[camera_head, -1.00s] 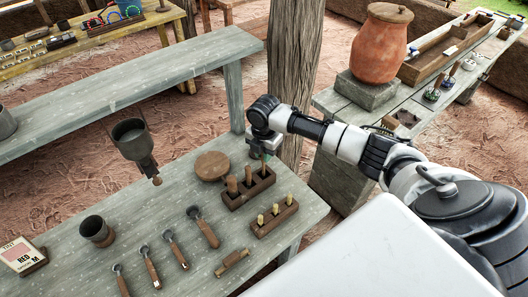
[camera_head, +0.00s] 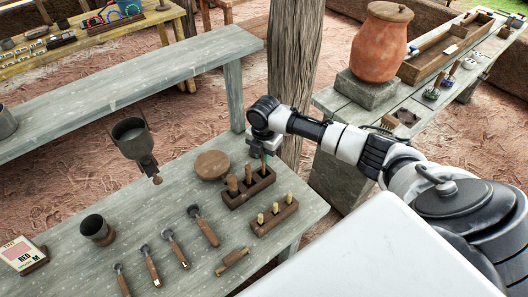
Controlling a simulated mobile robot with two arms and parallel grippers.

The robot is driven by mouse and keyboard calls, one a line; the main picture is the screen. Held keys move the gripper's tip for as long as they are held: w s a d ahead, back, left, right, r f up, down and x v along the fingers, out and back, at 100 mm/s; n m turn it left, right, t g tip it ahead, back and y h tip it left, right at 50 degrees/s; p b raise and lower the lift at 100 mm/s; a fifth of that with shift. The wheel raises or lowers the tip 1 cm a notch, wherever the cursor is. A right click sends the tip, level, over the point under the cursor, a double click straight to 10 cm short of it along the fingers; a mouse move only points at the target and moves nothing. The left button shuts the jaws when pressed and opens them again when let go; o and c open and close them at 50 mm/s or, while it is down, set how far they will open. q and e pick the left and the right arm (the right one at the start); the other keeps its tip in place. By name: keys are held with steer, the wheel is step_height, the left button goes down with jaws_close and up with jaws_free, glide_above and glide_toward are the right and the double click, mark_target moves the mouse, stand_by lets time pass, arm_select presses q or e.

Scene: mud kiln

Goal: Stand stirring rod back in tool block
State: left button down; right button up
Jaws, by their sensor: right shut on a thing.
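The dark wooden tool block (camera_head: 235,199) stands near the back right of the grey table, with brown handles upright in it. My right gripper (camera_head: 263,151) is at the block's right end, shut on the thin stirring rod (camera_head: 264,168). The rod is about upright, and its lower end meets the right end of the block. I cannot tell how deep it sits in its hole. The gripper hides the rod's upper part. My left gripper is not in view.
On the table (camera_head: 140,205) are a round wooden lid (camera_head: 212,165), a second block with pale pegs (camera_head: 262,228), several wooden-handled tools (camera_head: 204,227) and a dark cup (camera_head: 96,230). A clay jar (camera_head: 380,45) stands on the right bench. A wooden post (camera_head: 295,70) rises behind my gripper.

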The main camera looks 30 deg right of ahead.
steer(key=shift+f+b, duration=0.5)
steer(key=shift+f, duration=0.75)
steer(key=o, duration=1.4)
steer(key=shift+r, duration=0.1)
steer(key=shift+r+p, duration=3)
steer(key=shift+p, duration=0.15)
steer(key=shift+f, duration=0.1)
